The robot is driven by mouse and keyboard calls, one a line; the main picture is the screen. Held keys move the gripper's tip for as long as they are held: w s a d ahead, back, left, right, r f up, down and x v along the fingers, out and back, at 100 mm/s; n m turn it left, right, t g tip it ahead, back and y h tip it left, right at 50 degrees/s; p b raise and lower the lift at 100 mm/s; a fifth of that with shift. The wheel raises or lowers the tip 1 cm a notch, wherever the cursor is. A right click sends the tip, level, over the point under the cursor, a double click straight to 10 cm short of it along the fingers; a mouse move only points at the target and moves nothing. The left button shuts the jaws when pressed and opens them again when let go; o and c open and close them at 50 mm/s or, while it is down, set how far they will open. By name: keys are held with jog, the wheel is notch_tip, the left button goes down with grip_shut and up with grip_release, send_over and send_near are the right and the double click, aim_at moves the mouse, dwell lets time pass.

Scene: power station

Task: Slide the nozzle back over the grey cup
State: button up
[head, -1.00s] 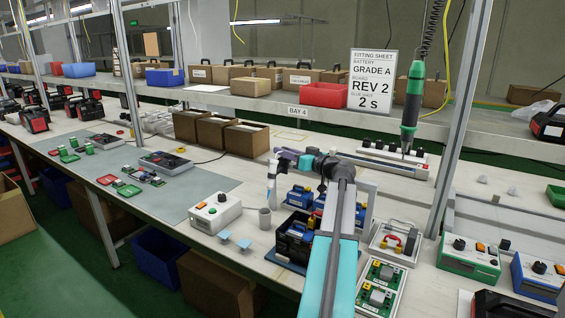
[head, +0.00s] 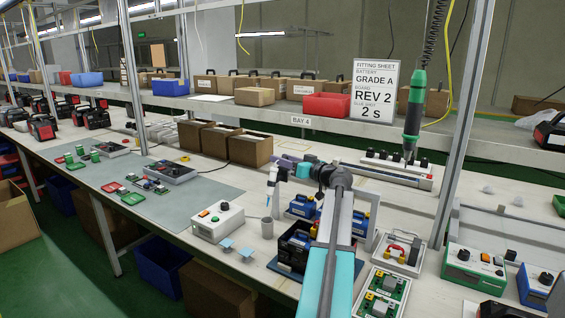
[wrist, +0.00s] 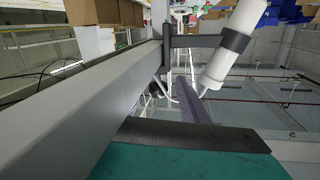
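The grey cup (head: 267,227) stands upright on the bench, right of a white control box, in the head view. The white nozzle (head: 273,188) hangs at the end of my arm, nearly upright, its lower end just above the cup in the picture. I cannot tell whether it is squarely over the cup. In the wrist view the nozzle (wrist: 227,50) is a white tube with a dark band and a narrow tip. The cup cannot be made out there. My gripper's fingertips cannot be made out in either view.
The white control box (head: 217,221) is close left of the cup, and two light-blue pieces (head: 237,249) lie in front. A dark battery case (head: 294,246) stands right of the cup. Cardboard boxes (head: 250,148) stand behind. The grey-green mat (head: 190,205) has bare room.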

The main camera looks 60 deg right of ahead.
jog(key=shift+s, duration=0.1)
jog(key=s+a, duration=0.2)
jog(key=s, duration=1.1)
jog(key=shift+s+a+b, duration=0.2)
jog(key=shift+a+b, duration=0.1)
jog(key=shift+b, duration=0.15)
